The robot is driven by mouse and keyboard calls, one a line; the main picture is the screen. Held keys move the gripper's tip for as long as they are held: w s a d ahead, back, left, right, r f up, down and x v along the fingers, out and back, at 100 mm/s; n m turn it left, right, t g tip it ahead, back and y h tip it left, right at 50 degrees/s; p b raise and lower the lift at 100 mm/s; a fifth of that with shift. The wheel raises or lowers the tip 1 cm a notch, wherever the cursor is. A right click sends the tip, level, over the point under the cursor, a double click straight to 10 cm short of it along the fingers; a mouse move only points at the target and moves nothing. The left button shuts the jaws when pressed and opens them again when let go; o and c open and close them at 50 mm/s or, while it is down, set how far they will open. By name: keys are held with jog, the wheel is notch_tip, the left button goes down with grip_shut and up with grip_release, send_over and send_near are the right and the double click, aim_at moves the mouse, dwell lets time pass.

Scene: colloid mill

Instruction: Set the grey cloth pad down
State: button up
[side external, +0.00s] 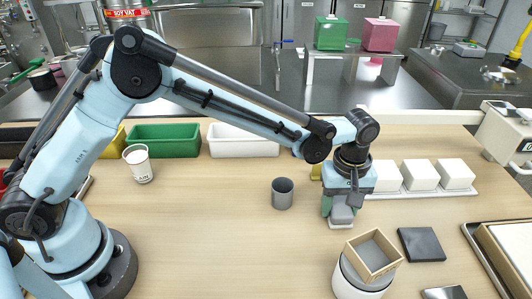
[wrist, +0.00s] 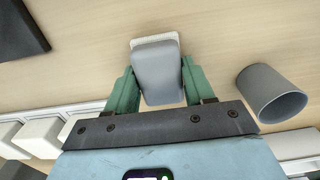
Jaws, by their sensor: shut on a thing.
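My gripper (side external: 341,207) points down over the wooden table and is shut on the grey cloth pad (side external: 342,215). In the wrist view, the green fingers of my gripper (wrist: 158,86) press on both sides of the pad (wrist: 158,72). A white layer (wrist: 154,41) shows at the pad's far end, close to the table. I cannot tell whether it is part of the pad or a separate piece, nor whether it touches the table.
A grey cup (side external: 282,194) stands left of my gripper. White blocks (side external: 420,175) sit on a rail behind right. A wooden-framed box (side external: 358,252) on a white cylinder stands in front, beside a dark square (side external: 422,244). The table's left middle (side external: 210,230) is clear.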

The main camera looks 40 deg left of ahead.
aim_at(340, 204)
jog(key=o, duration=1)
notch_tip(340, 204, up, 11)
jog(key=s+a+r+m+t, duration=0.2)
jog(key=a+r, duration=0.3)
jog(key=a, duration=0.3)
jog(key=s+a+f+m+t, duration=0.2)
jog(key=s+a+m+t, duration=0.3)
jog(key=s+a, duration=0.7)
jog(key=shift+s+a+f+m, duration=0.3)
jog(key=shift+a+m, duration=0.7)
jog(key=shift+a, duration=0.85)
